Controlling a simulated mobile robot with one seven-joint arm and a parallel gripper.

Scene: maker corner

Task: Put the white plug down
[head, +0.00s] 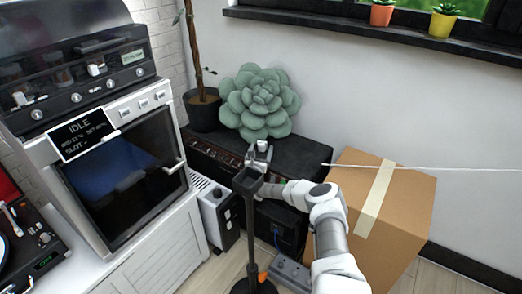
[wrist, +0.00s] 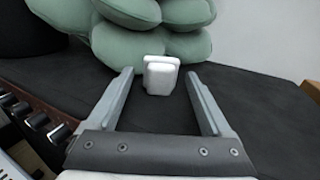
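The white plug (wrist: 161,76) is on the black top of the amplifier (wrist: 240,110), in front of the green succulent-shaped cushion (wrist: 125,35). In the wrist view my gripper (wrist: 160,76) is open, with a finger on each side of the plug and a visible gap on both sides. In the head view my gripper (head: 258,157) is over the amplifier top (head: 305,152), just in front of the cushion (head: 259,103). The plug is small there and hard to tell from the gripper.
A black stand (head: 250,215) rises in front of the amplifier, close to my arm. A cardboard box (head: 400,210) is at right, an oven (head: 125,180) at left. A power strip (head: 290,272) lies on the floor. The amplifier top is clear to the right.

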